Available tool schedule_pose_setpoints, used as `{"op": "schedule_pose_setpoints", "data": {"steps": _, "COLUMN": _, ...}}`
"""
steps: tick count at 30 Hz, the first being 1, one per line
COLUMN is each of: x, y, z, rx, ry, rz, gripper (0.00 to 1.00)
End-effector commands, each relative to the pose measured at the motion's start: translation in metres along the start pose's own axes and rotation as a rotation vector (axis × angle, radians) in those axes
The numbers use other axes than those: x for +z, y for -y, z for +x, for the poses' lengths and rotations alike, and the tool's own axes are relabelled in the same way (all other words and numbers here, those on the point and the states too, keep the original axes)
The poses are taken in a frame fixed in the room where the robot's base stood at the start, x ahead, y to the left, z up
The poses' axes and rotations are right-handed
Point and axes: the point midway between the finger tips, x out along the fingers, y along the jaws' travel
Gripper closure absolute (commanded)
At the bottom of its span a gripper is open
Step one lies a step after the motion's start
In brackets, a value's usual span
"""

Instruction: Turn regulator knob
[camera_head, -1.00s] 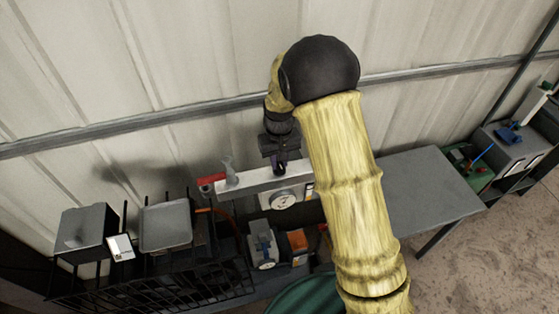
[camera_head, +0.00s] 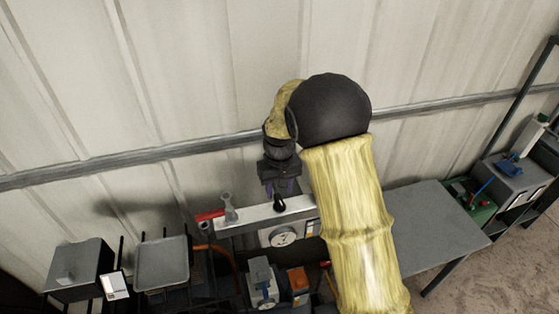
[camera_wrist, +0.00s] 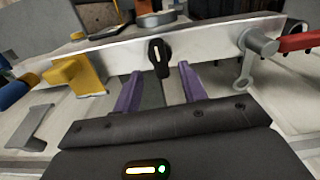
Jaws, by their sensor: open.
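A small black knob (camera_wrist: 158,56) with a pale slot stands on the white bar (camera_wrist: 205,42) in the wrist view. The knob also shows in the head view (camera_head: 280,204), just below my gripper (camera_head: 281,188). In the wrist view my gripper (camera_wrist: 158,78) is open, with one purple finger on each side of the knob's line. The knob lies just ahead of the fingertips, and I cannot tell whether they touch it. A round white gauge (camera_head: 283,236) sits below the bar in the head view.
A grey lever (camera_wrist: 257,46) and a red handle (camera_wrist: 300,41) are right of the knob in the wrist view; a yellow handle (camera_wrist: 76,74) is on the left. In the head view, a grey table (camera_head: 435,228) stands right. The corrugated wall (camera_head: 180,80) is close behind my arm.

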Motion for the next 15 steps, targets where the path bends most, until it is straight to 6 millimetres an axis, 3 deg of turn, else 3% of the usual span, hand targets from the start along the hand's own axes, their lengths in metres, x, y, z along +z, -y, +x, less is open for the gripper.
{"op": "schedule_pose_setpoints", "data": {"steps": 15, "x": -0.001, "y": 0.001, "z": -0.103, "rx": 0.0, "ry": -0.005, "rz": -0.001, "gripper": 0.58}}
